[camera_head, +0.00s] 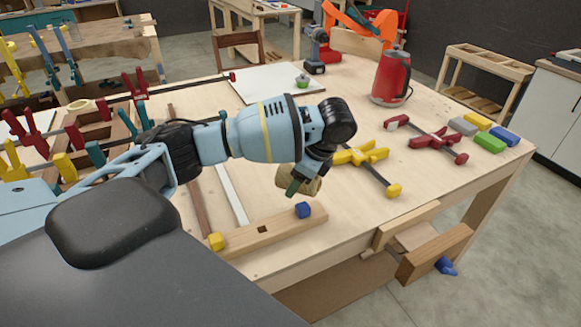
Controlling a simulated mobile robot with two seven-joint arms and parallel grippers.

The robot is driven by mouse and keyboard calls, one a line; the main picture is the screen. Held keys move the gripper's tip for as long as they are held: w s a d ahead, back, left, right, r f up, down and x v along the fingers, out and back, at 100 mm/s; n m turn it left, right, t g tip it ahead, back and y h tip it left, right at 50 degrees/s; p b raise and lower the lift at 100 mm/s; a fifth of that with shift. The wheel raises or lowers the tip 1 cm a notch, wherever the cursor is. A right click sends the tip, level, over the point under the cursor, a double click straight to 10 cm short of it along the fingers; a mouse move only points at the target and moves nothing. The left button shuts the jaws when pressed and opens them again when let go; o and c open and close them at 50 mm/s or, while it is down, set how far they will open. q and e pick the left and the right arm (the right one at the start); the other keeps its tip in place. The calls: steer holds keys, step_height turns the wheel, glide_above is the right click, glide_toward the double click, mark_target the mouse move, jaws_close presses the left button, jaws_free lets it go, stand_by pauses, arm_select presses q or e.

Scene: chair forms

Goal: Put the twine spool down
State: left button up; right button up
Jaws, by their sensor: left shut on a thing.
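My left arm comes in from the left over the wooden workbench (300,235). My left gripper (303,186) points down and is shut on the tan twine spool (313,186). The gripper's dark green finger covers part of the spool. The spool is over the bench, behind the wooden bar with the blue block. I cannot tell whether its underside touches the bench top. My right gripper is not in view.
A wooden bar (265,236) with a blue block (304,210) and a yellow block (216,241) lies in front. A yellow clamp (362,154) and a red clamp (430,138) lie to the right. A red kettle (390,77) stands behind. Bare bench shows at front right.

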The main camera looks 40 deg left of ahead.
arm_select(q)
steer(key=s+d+n+g+h, duration=0.3)
steer(key=s+d+n, duration=0.7)
steer(key=n, duration=0.5)
steer(key=shift+s+d+r+h, duration=0.2)
steer(key=shift+s+d+h, duration=0.2)
steer(key=shift+d+h, duration=0.35)
steer(key=shift+a, duration=0.1)
